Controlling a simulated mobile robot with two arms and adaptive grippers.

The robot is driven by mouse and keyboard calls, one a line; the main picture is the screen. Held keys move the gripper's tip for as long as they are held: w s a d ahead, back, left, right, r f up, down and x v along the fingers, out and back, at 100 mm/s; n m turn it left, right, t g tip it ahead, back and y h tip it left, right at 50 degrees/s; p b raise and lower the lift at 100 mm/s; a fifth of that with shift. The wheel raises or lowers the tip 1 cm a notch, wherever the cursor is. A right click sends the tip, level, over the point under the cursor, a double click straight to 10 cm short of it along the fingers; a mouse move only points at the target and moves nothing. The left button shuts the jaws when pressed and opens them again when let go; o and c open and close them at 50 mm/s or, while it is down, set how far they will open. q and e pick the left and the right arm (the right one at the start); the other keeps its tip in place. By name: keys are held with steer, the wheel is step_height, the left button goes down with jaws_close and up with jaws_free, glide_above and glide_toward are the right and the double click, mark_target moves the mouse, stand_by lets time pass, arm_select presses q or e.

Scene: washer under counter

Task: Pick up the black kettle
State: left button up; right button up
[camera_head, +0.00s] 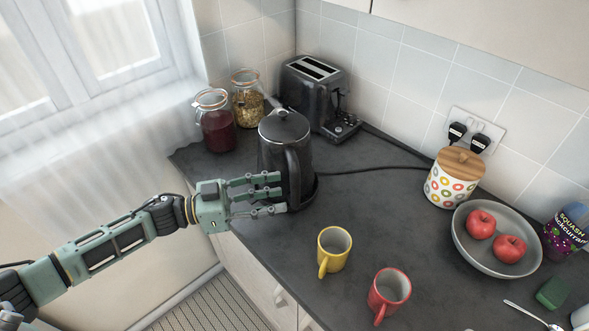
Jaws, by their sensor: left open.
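The black kettle (284,140) stands upright on its dark base on the counter, left of the middle in the head view. Its handle (294,174) faces the front, toward the lower right. My left gripper (276,193) comes in from the left with its fingers spread and empty. The fingertips are at the kettle's lower front left, close to the handle. They overlap the kettle's body in the picture; I cannot tell whether they touch it. My right gripper is not in view.
Two jars, one dark red (216,122) and one with pasta (247,97), and a black toaster (313,92) stand behind the kettle. A yellow mug (333,250), a red mug (388,294) and a grey bowl (462,243) of apples are to the right. A cable runs rightward behind.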

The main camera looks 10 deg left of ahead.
mark_target(296, 193)
arm_select(q)
steer(key=p+x, duration=0.2)
steer(key=x, duration=0.3)
steer(key=shift+w+d, duration=0.15)
steer(key=shift+d, duration=0.05)
steer(key=shift+d+f, duration=0.15)
steer(key=c, duration=1)
jaws_close()
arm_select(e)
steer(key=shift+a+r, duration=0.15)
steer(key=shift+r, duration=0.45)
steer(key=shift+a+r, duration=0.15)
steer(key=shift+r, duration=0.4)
arm_select(q)
steer(key=shift+w, duration=0.1)
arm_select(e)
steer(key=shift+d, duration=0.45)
